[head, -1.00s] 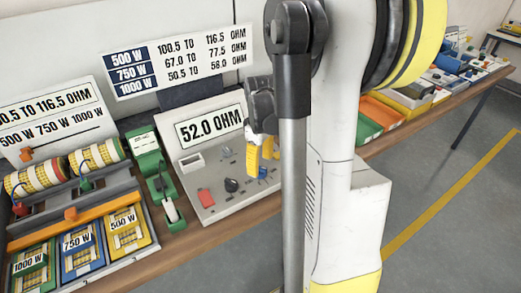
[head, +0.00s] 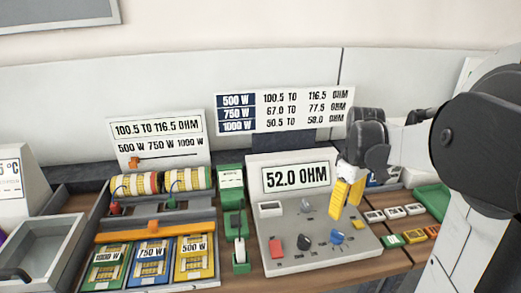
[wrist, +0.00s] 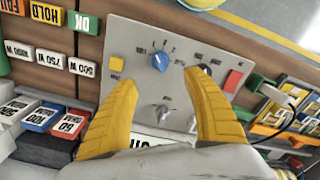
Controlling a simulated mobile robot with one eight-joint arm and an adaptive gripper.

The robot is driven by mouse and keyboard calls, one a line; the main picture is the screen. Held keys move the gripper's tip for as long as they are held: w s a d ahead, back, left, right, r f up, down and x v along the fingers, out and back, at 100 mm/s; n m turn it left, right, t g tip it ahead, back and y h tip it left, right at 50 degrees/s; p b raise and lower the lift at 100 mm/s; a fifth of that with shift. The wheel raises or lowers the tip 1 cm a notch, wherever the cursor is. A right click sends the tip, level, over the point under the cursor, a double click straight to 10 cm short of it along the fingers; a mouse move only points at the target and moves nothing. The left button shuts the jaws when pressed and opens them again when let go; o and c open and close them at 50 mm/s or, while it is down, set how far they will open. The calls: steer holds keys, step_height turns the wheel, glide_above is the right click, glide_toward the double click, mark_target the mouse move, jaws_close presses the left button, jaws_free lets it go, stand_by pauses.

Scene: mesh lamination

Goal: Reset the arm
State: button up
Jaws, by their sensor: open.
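My gripper (head: 346,196) has yellow fingers and hangs over the right part of the grey meter panel (head: 290,262). In the wrist view my gripper (wrist: 163,80) is open, its two fingers spread apart with nothing between them. The panel's blue knob (wrist: 160,61) shows between and beyond the fingertips. The meter's display (head: 296,177) reads 52.0 OHM. Whether the fingertips touch the panel is not clear.
Small labelled blocks (head: 397,212) lie to the right. A range chart (head: 285,109) stands behind.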

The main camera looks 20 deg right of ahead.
steer(key=s+a+r+m+t, duration=0.1)
steer(key=s+a+t, duration=0.1)
steer(key=a, duration=1)
steer(key=s+a+r+m+t, duration=0.1)
steer(key=a+t, duration=0.4)
steer(key=a, duration=0.8)
steer(key=s+r, duration=0.1)
steer(key=s, duration=0.1)
steer(key=shift+s+a+r+m, duration=0.25)
steer(key=shift+s+m, duration=0.05)
steer(key=shift+m, duration=0.1)
stand_by(0.6)
